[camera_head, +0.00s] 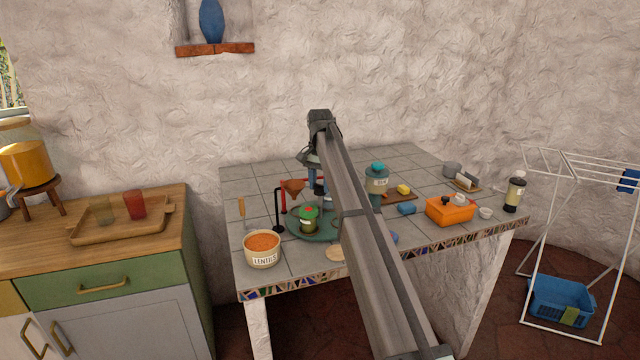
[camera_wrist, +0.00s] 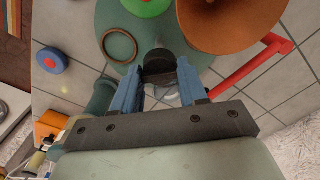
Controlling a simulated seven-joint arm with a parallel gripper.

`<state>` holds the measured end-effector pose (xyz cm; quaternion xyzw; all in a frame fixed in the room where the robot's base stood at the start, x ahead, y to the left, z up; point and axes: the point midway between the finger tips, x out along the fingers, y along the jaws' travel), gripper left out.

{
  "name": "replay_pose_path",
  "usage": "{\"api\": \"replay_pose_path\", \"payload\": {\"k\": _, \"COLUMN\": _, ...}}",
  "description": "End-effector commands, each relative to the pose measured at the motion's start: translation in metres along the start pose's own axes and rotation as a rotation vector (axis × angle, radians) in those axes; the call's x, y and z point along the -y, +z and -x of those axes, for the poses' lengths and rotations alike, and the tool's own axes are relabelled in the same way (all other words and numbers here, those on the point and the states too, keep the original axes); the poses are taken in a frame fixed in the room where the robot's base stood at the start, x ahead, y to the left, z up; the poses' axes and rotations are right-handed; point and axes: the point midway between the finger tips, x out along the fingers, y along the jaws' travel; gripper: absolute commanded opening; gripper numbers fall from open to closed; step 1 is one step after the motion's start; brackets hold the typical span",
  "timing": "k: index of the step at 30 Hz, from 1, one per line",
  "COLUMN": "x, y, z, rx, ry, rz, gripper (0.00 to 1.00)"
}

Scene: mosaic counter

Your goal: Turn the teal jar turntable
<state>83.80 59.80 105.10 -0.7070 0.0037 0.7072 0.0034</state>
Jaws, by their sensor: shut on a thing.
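The teal turntable (camera_head: 325,236) is a round disc on the tiled counter, partly behind my arm in the head view. It also fills the top middle of the wrist view (camera_wrist: 172,32). A jar with a green lid (camera_head: 308,213) stands on it. My gripper (camera_wrist: 158,80) points down at the disc's edge area, its two blue fingers closed on a dark, round-topped piece (camera_wrist: 158,66). Whether that piece is a knob or a small jar top, I cannot tell. A wooden ring (camera_wrist: 120,45) shows over the disc in the wrist view.
A brown funnel (camera_head: 292,186) on a stand with a red arm (camera_wrist: 250,68) is close beside my gripper. A lentils tub (camera_head: 262,251) stands at the front left. A teal-lidded canister (camera_head: 377,180) and an orange box (camera_head: 450,209) are to the right.

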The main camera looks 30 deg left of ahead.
Motion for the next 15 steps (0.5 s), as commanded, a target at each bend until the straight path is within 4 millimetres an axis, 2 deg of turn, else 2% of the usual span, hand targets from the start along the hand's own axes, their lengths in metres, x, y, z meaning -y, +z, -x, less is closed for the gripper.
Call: {"api": "replay_pose_path", "payload": {"k": 15, "x": 0.0001, "y": -0.0008, "z": 0.0008, "rx": -0.002, "ry": -0.001, "rz": -0.258, "gripper": 0.0}}
